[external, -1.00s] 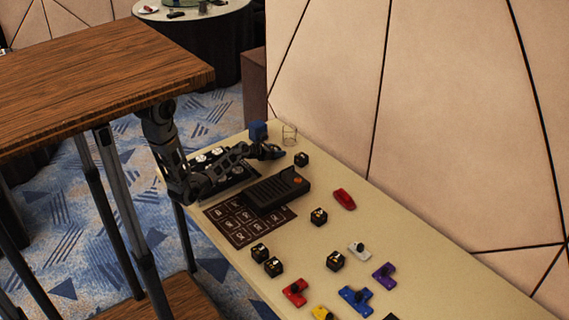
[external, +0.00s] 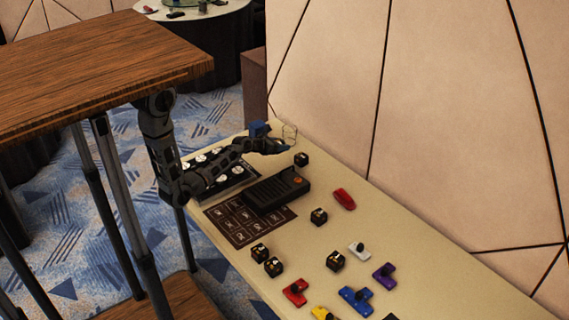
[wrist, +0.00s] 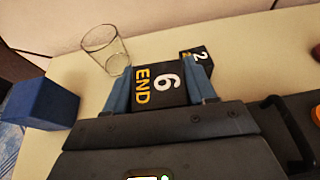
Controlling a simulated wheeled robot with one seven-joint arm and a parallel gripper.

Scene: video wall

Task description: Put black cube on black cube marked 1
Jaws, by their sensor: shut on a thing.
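My gripper (wrist: 162,90) is shut on a black cube (wrist: 158,84) with a white 6 and yellow END on its face. The blue fingers press on its two sides. In the external view my gripper (external: 279,147) is over the far end of the table, and the held cube is too small to make out there. Another black cube (wrist: 194,60), marked 2, stands just behind and right of it; it also shows in the external view (external: 301,159). More black cubes (external: 319,216) (external: 336,261) (external: 260,252) (external: 273,267) stand nearer; I cannot read which is marked 1.
A clear glass (wrist: 106,50) and a blue block (wrist: 42,103) stand close to my gripper. A black device (external: 276,188) with an orange button lies on a dark printed mat (external: 240,226). A red object (external: 344,199) and several coloured pieces (external: 356,299) lie nearer along the table.

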